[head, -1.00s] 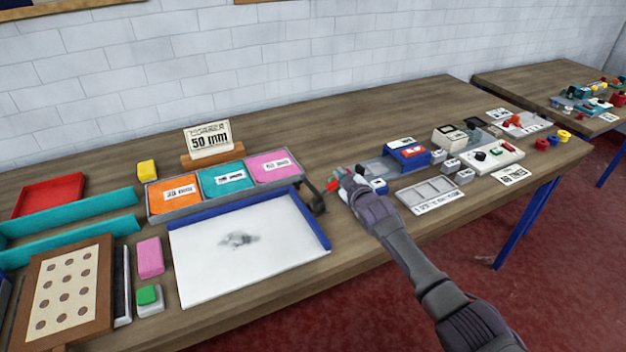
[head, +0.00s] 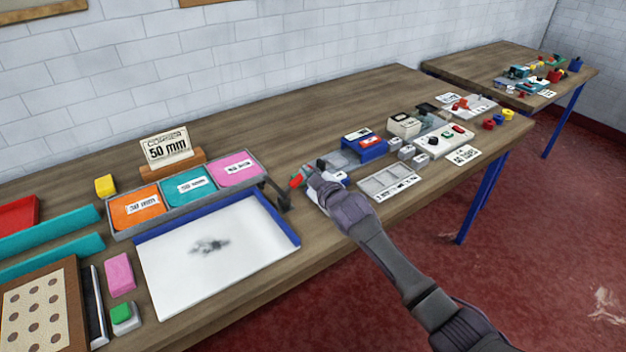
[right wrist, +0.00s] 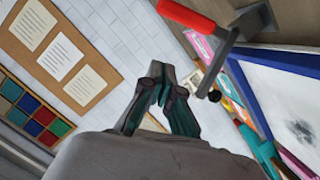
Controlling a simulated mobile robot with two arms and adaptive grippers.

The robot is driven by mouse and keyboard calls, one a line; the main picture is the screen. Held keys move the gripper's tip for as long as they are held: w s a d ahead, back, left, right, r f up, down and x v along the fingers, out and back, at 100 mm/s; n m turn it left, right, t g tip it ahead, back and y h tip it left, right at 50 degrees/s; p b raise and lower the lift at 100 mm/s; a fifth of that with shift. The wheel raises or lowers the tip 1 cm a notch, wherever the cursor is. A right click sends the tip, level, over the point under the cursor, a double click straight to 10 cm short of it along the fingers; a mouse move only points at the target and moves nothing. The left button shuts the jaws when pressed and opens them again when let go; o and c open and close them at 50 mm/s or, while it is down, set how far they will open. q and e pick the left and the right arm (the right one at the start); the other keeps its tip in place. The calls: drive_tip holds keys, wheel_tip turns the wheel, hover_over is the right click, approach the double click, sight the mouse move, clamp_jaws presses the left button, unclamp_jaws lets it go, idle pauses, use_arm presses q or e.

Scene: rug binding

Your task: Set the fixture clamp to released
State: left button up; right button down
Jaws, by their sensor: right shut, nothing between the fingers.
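The fixture clamp shows as a red handle (head: 296,181) beside the right end of the white blue-edged board. In the right wrist view its red handle (right wrist: 187,14), grey metal arm and black tip appear near the top right. My left gripper is not in view.
The white board (head: 215,255) lies left of the clamp, with a tray of orange, teal and pink compartments (head: 186,188) behind it. A blue box (head: 364,147) and a grey sectioned tray (head: 389,184) lie to the right. Bare wood is behind them.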

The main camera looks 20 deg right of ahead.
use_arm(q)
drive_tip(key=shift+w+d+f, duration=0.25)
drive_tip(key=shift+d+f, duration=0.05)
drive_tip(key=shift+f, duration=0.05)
use_arm(e)
drive_tip(key=v, duration=0.4)
drive_tip(key=shift+a+r, duration=0.1)
